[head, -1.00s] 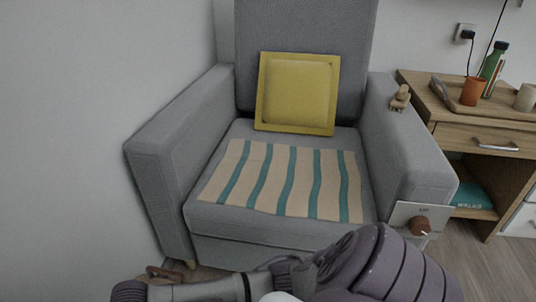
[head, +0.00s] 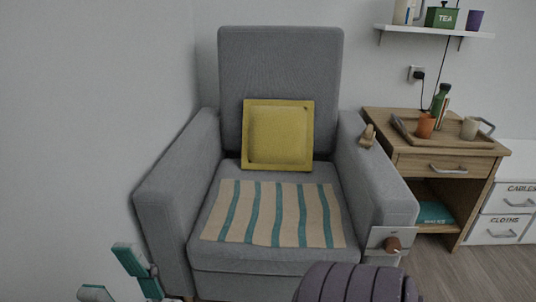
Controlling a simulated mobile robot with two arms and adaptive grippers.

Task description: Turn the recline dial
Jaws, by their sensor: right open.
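The recline dial (head: 392,244) is a round brown knob on a pale plate (head: 374,240) at the front of the armchair's right armrest. The grey armchair (head: 281,75) faces me.
A yellow cushion (head: 278,135) and a striped cloth (head: 273,213) lie on the chair. A small wooden figure (head: 367,137) sits on the right armrest. A wooden desk (head: 446,165) with a tray stands at right. My arm link covers the bottom centre.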

